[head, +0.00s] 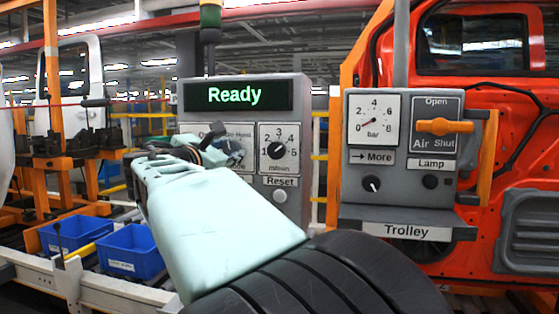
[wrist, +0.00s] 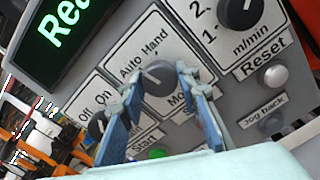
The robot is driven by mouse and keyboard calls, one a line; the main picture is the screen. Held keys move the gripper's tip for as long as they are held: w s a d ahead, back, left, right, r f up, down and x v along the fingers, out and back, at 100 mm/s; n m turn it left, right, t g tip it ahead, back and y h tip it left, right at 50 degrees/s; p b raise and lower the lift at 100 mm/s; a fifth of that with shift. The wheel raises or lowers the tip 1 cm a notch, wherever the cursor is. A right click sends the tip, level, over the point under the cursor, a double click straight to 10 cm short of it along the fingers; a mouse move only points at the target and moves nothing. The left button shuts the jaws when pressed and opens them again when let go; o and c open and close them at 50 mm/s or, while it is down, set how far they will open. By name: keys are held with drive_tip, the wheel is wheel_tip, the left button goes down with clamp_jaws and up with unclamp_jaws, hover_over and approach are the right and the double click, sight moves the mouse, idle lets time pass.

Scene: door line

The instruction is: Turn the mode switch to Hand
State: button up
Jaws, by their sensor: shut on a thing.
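The mode switch (wrist: 158,79) is a dark round knob on the grey panel, below the words Auto and Hand, in the wrist view. My gripper (wrist: 160,88) has its blue-padded fingers on both sides of this knob and is shut on it. The knob's pointer is hard to make out, so I cannot tell its exact setting. In the head view my gripper (head: 222,146) reaches the left part of the panel (head: 308,125), under the green Ready display (head: 236,96). It hides the mode switch there.
An Off/On switch (wrist: 97,125) and green Start button (wrist: 156,153) are close to my fingers. The speed dial (head: 277,151) and Reset button (head: 280,196) are to the right. The Trolley box (head: 348,195) with an orange air handle (head: 445,126) stands further right. Blue bins (head: 131,252) are left.

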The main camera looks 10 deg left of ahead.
drive_tip(key=m+b, duration=0.4)
drive_tip(key=m, duration=0.1)
drive_tip(key=shift+f+m, duration=0.15)
drive_tip(key=shift+m, duration=0.15)
drive_tip(key=shift+m+b, duration=1.45)
drive_tip(key=shift+m, duration=0.85)
drive_tip(key=shift+r, duration=0.2)
drive_tip(key=o, duration=1.1)
drive_tip(key=shift+o, duration=0.2)
drive_tip(key=s, duration=1.2)
drive_tip(key=shift+a, duration=0.45)
drive_tip(key=shift+w+d, duration=0.1)
